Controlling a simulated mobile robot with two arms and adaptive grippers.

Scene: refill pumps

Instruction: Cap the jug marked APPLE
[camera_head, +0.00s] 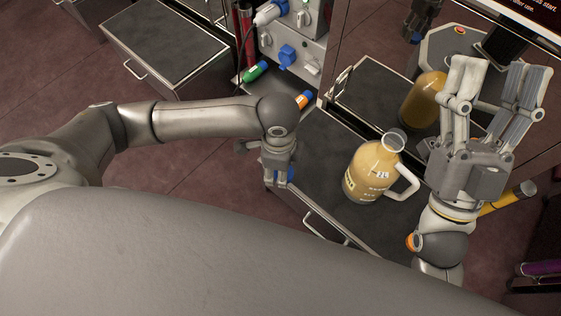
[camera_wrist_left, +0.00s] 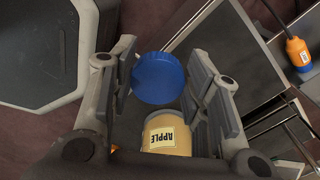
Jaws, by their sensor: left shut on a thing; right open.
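The jug (camera_head: 368,172) stands upright on the dark top of a cabinet in the head view, filled with yellow-orange liquid. Its mouth is open at the top and its pale handle points right. In the left wrist view the jug (camera_wrist_left: 168,134) shows a label reading APPLE. My left gripper (camera_head: 280,180) is shut on a blue cap (camera_wrist_left: 158,78), to the left of the jug and apart from it. The cap is mostly hidden by the fingers in the head view. My right gripper (camera_head: 503,78) is open and empty, fingers up, right of the jug.
A pump unit (camera_head: 296,45) with a blue connector (camera_head: 287,55) stands behind. Green (camera_head: 255,72) and orange (camera_head: 304,100) hose ends are near its foot. A shiny panel behind the jug shows what looks like its reflection. Another dark-topped drawer cabinet (camera_head: 165,40) is at back left.

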